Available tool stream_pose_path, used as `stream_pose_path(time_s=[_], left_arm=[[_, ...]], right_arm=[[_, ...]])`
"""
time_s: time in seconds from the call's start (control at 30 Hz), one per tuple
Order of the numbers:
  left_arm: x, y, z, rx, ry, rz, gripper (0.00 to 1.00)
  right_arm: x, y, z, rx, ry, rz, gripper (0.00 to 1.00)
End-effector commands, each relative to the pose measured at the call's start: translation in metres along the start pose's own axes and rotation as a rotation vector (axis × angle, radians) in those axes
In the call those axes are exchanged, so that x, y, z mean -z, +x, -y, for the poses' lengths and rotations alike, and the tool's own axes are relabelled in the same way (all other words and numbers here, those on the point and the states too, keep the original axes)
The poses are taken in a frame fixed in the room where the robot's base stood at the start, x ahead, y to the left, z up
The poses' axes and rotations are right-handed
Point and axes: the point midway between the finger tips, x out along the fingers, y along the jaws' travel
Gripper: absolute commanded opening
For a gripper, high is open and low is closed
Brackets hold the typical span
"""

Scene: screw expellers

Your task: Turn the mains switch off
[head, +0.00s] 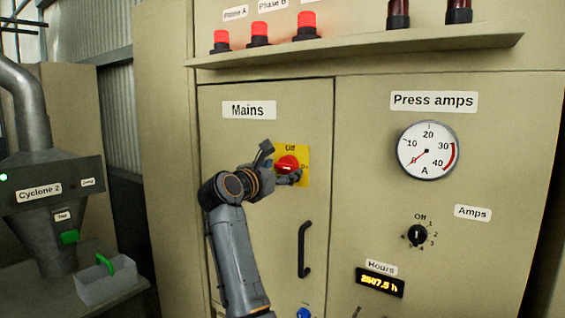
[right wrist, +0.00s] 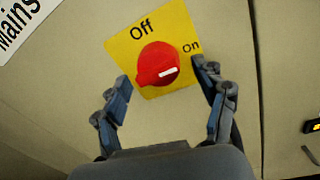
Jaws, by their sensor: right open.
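The mains switch is a red rotary knob (head: 287,164) on a yellow plate (head: 304,151) marked Off at the top and On at the right. It sits on the cabinet door under the Mains label (head: 249,110). In the right wrist view the knob (right wrist: 155,64) carries a white mark on its right side, toward On. My right gripper (head: 281,162) is open, with one finger on each side of the knob. In the right wrist view the fingers (right wrist: 161,76) show gaps to the knob, and I see no grip on it. My left gripper is not in view.
A black door handle (head: 304,250) is below the switch. A shelf (head: 360,47) with red lamps (head: 258,33) juts out above. To the right are a Press amps gauge (head: 428,150), an Amps selector (head: 417,235) and an hours display (head: 380,282). The Cyclone 2 unit (head: 50,200) stands at left.

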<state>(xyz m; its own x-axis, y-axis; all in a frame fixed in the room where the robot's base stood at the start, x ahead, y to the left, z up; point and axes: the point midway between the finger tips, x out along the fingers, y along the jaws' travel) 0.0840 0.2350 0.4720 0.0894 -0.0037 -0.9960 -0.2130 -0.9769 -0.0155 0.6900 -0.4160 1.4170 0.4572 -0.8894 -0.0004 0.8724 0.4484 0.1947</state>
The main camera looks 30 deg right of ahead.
Motion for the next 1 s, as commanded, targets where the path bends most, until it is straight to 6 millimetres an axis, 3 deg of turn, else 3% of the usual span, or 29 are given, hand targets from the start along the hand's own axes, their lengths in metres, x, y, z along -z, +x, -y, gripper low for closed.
stream_pose_path(time_s=[0.13, 0.43, 0.77, 1.0], left_arm=[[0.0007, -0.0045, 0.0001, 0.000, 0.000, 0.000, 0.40], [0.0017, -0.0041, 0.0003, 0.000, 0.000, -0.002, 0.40], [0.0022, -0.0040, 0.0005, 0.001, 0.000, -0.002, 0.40], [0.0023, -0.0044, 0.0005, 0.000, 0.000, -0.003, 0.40]], right_arm=[[-0.0001, 0.0096, 0.0000, 0.000, 0.000, -0.001, 0.71], [0.0008, 0.0109, 0.0001, -0.001, 0.000, 0.000, 0.69], [0.0008, 0.0109, 0.0004, 0.000, 0.000, -0.001, 0.02], [0.0002, 0.0130, 0.0033, 0.001, -0.012, -0.002, 0.00]])
